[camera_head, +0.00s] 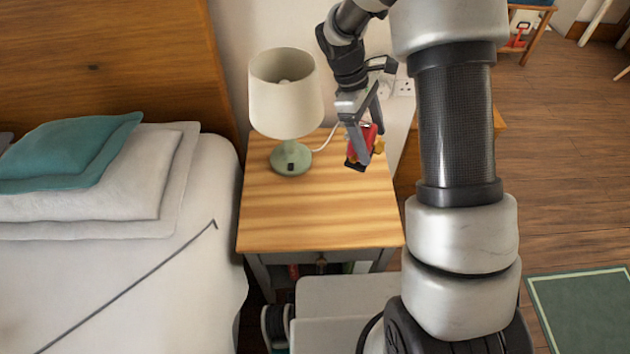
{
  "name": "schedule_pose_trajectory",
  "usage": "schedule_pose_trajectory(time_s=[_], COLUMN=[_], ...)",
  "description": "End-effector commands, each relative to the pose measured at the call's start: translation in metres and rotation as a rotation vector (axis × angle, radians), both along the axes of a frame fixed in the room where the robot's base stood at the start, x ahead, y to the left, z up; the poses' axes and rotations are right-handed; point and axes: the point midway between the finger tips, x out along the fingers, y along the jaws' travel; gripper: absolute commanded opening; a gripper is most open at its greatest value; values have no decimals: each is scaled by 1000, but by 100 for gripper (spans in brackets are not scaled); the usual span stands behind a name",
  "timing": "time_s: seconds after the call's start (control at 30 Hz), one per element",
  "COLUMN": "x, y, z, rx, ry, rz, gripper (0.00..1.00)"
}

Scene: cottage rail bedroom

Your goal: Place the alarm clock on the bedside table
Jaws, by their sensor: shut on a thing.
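The alarm clock (353,155) is a small red thing with a dark face and some yellow at its right side. My gripper (364,160) is shut on it, and one finger covers part of it. Both are over the back right part of the bedside table (318,217), which has a striped wooden top and grey legs. I cannot tell whether the clock touches the tabletop or is a little above it.
A lamp with a cream shade (286,95) and green base (291,160) stands at the table's back left. The front of the tabletop is clear. The bed (150,280) is at the left. A wall socket (404,87) is behind.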

Motion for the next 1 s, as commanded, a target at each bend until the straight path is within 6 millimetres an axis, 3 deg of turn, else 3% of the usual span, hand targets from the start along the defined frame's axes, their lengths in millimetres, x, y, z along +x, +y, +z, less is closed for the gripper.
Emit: schedule_pose_trajectory(time_s=[0.03,0.1,0.23,0.6,1.0], x=[1,6,10,11,11], y=[4,9,15,16,15], z=[-18,-32,-48,-105,-146], rx=[-1,1,1,2,1], ry=[5,3,0,0,0], rz=[141,306,468,495,490], gripper=[35,35,35,35,35])
